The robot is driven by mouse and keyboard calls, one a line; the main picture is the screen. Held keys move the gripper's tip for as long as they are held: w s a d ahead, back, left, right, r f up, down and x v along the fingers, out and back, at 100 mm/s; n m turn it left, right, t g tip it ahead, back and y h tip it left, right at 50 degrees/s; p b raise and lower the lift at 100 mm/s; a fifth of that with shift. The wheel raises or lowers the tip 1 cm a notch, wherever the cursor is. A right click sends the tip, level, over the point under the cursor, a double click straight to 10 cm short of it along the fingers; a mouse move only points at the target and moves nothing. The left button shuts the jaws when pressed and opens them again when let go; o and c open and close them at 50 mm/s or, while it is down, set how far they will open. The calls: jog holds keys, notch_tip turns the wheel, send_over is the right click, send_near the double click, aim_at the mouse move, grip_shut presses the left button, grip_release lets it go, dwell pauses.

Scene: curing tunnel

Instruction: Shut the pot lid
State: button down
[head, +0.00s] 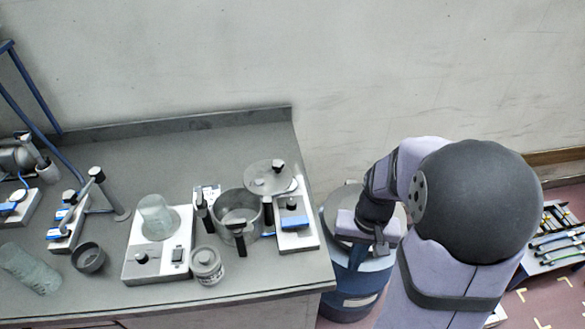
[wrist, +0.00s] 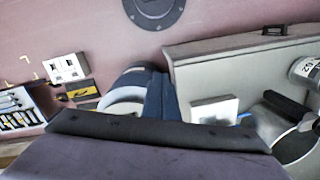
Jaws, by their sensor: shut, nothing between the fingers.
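The metal pot (head: 228,222) stands on the grey bench in the head view, open at the top, with dark handles. Its round lid (head: 262,183), with a black knob, sits off to the upper right of the pot, leaving most of the mouth uncovered. Whether the lid is hinged to the pot I cannot tell. My gripper (head: 381,243) is shut and empty, right of the bench edge, above a blue drum and well apart from the lid.
A white device with a blue panel (head: 294,222) stands right of the pot. The blue drum (head: 352,282) is beside the bench. The bench's back strip is clear.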

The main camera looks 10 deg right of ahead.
jog(key=w+d+m+t+y, duration=0.1)
jog(key=w+d+m+t, duration=0.15)
jog(key=w, duration=0.65)
jog(key=w+a+r+n+t+y, duration=0.3)
jog(key=w+r+n, duration=0.3)
jog(key=w+r, duration=0.8)
jog(key=shift+w+a+r+y+b, duration=0.2)
jog(key=shift+a+r+y+b, duration=0.15)
jog(key=shift+a, duration=0.2)
jog(key=w+a+f+p, duration=0.4)
jog(key=a+f+p, duration=0.1)
jog(key=a+f, duration=0.3)
jog(key=shift+w+p, duration=0.3)
jog(key=shift+w, duration=0.1)
jog(key=shift+a, duration=0.1)
